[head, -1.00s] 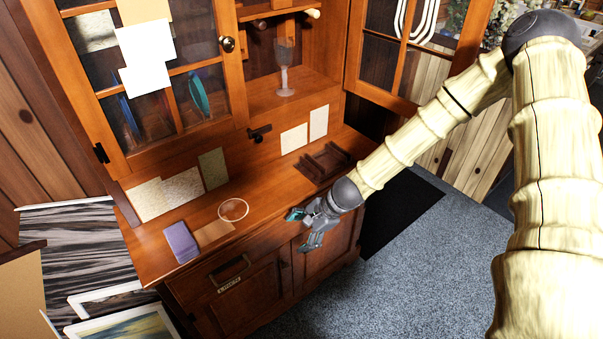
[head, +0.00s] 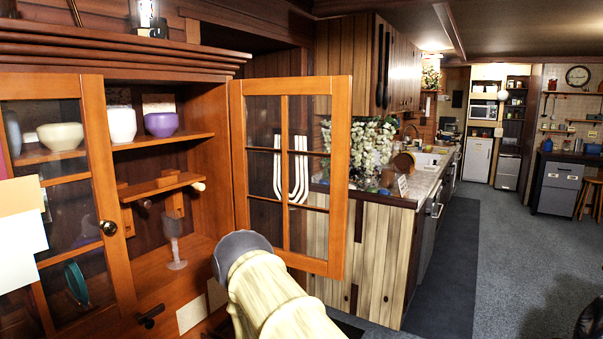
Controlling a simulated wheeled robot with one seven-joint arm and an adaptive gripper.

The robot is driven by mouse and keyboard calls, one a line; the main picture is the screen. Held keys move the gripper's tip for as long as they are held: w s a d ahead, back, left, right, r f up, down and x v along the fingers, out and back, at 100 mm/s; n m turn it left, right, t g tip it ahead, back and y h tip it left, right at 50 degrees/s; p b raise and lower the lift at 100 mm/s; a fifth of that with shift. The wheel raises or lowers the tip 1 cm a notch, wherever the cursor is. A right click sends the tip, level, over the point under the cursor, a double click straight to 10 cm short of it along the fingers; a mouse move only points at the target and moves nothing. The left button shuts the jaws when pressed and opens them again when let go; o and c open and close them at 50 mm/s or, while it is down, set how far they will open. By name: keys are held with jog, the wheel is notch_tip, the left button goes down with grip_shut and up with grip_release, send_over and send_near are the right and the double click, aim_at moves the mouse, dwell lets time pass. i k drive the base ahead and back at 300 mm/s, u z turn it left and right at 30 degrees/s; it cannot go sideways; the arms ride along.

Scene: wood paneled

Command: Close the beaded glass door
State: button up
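The glass door (head: 333,190) of the wooden hutch stands swung open on the right side of the cabinet. It has a wooden frame and dark panes in a grid; no beading can be made out. The hutch's left glass door (head: 108,200) is shut, with a round brass knob on its right edge. My arm reaches up from the bottom of the head view, in front of the cabinet and just below the open door's lower left corner. My gripper is out of view, hidden beyond my arm or below the frame.
Shelves inside the hutch hold a white bowl (head: 122,124), a purple bowl (head: 161,124) and a glass goblet (head: 174,243). A wood-sided counter (head: 365,255) with white flowers (head: 358,145) stands behind the open door. Open floor (head: 480,270) lies to the right.

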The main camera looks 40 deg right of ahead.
aim_at(340, 87)
jog(key=z, duration=2)
jog(key=i, duration=3.3)
jog(key=u, duration=3.7)
jog(key=k, duration=0.2)
jog(key=z, duration=0.05)
